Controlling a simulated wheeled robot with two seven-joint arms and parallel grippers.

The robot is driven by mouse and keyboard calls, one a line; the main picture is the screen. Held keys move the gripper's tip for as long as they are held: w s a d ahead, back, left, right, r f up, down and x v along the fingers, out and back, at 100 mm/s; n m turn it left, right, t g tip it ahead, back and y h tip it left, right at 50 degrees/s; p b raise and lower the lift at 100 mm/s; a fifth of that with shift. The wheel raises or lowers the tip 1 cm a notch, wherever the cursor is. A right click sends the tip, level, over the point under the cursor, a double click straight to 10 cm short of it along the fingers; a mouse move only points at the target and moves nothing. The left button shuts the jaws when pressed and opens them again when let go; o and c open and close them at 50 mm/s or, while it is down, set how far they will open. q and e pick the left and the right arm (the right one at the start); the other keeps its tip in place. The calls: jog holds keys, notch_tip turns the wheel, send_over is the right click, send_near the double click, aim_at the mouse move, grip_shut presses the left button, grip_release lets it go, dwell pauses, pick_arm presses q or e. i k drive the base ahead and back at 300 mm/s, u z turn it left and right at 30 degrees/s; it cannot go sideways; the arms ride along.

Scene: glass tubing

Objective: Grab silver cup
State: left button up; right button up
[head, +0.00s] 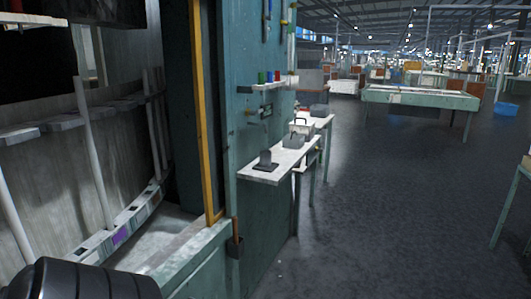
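I cannot make out a silver cup in the head view. A small wall shelf (262,87) on the green machine wall holds small green, blue and red items, too small to identify. Below it, a narrow white side table (262,176) carries a dark grey bracket-like object (265,160) and other grey items farther back. Neither of my grippers is in view. A dark ribbed rounded part fills the bottom left corner and hides what lies behind it.
A green machine (222,130) with an open bay and a yellow vertical edge (202,110) stands at left. A small dark holder (235,247) hangs low on its wall. Open grey floor (390,220) lies to the right. A long green table (420,98) stands farther back.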

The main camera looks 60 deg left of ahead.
aim_at(264, 155)
jog(key=u, duration=0.75)
jog(key=i, duration=1.8)
jog(key=u, duration=1.5)
